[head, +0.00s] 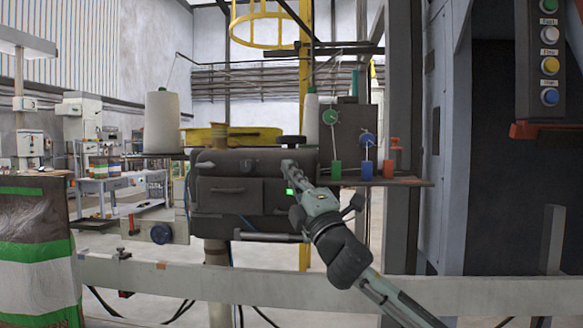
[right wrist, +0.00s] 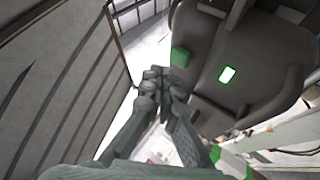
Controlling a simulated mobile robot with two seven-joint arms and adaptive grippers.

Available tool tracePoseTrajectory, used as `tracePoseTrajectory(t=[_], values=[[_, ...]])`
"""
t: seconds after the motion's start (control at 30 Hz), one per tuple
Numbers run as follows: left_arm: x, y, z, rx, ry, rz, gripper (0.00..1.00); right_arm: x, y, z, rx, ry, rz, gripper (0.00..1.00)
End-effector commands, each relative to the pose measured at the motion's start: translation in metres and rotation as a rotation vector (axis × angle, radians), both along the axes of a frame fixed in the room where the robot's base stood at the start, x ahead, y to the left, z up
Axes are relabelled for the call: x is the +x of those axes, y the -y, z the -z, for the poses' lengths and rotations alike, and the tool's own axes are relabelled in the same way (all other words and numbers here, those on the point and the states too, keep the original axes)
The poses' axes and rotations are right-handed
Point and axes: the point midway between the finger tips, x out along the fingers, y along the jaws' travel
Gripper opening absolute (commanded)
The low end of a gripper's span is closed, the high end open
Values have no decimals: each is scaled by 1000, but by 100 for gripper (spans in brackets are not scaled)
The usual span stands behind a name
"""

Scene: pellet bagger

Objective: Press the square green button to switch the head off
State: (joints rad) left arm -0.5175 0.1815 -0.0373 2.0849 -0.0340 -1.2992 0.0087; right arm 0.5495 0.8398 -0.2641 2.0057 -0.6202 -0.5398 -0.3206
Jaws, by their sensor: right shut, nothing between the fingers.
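The dark sewing head (head: 228,192) stands in the middle of the head view. A small bright green square (head: 290,191) glows on its front, close beside my right gripper (head: 290,166). In the right wrist view the dark body (right wrist: 213,40) carries a lit square with a green rim (right wrist: 227,75) and a darker green square block (right wrist: 180,58). My right gripper (right wrist: 156,78) is shut and empty. Its fingertips appear just left of the darker green block; whether they touch it I cannot tell. My left gripper is not in view.
White thread cones (head: 162,122) stand above the head. Coloured thread guides (head: 367,168) sit on a shelf at its right. A pale rail (head: 200,279) crosses in front. A filled bag (head: 38,255) stands at left, a button panel (head: 549,50) hangs top right.

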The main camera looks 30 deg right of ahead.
Motion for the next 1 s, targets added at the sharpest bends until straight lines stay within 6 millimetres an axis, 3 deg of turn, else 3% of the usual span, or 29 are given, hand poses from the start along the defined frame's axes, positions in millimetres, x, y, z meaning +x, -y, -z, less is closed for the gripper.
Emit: tracePoseTrajectory(t=[1.0], values=[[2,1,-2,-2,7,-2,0,7,6,0,0,0,0,0]])
